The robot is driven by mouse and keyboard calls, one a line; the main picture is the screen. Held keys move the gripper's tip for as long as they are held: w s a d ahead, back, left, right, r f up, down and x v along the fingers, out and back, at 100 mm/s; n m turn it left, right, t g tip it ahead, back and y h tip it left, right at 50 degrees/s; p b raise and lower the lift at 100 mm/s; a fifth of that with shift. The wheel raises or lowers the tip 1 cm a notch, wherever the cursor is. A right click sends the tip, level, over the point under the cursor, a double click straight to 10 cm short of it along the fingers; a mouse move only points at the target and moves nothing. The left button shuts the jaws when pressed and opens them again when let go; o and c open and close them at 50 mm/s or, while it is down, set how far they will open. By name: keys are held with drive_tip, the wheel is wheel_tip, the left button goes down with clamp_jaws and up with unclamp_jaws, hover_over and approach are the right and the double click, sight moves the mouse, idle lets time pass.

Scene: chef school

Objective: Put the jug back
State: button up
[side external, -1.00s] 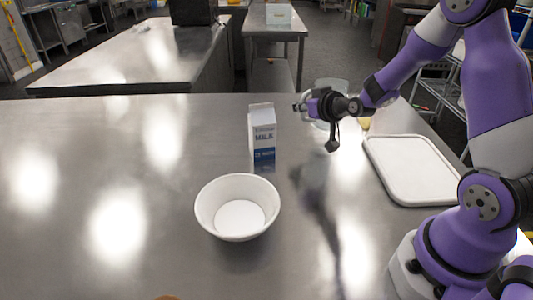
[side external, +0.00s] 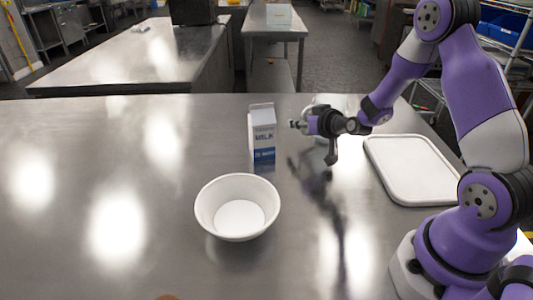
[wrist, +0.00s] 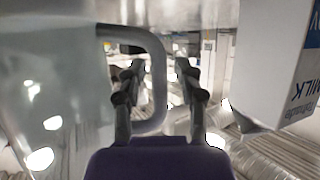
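The clear jug (side external: 338,101) is behind my gripper in the side view, partly hidden by it. In the wrist view, the jug's pale body (wrist: 45,80) fills the left side, and its handle (wrist: 158,85) passes between my fingers. My gripper (side external: 295,124) also shows in the wrist view (wrist: 160,70). Its fingers are apart, one inside the handle loop and one outside, with gaps visible beside the handle. The jug's base is hidden in the side view, so its contact with the table is unclear.
A milk carton (side external: 262,135) stands upright just left of my gripper, and close on the right in the wrist view (wrist: 275,70). A white bowl (side external: 238,207) sits nearer the camera. A white tray (side external: 411,170) lies at right. The metal table (side external: 90,200) is clear at left.

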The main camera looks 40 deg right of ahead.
drive_tip(key=shift+r, duration=0.1)
drive_tip(key=v, duration=0.7)
drive_tip(key=s+a+r+n+g+y, duration=0.4)
drive_tip(key=a+r, duration=0.2)
drive_tip(key=a, duration=0.5)
drive_tip(key=s+a+r+g, duration=0.1)
drive_tip(key=s+r, duration=0.1)
drive_tip(key=s, duration=0.3)
drive_tip(key=s+a+r+m+g+h, duration=0.1)
drive_tip(key=s+r+g, duration=0.1)
drive_tip(key=s, duration=0.4)
drive_tip(key=shift+a, duration=0.35)
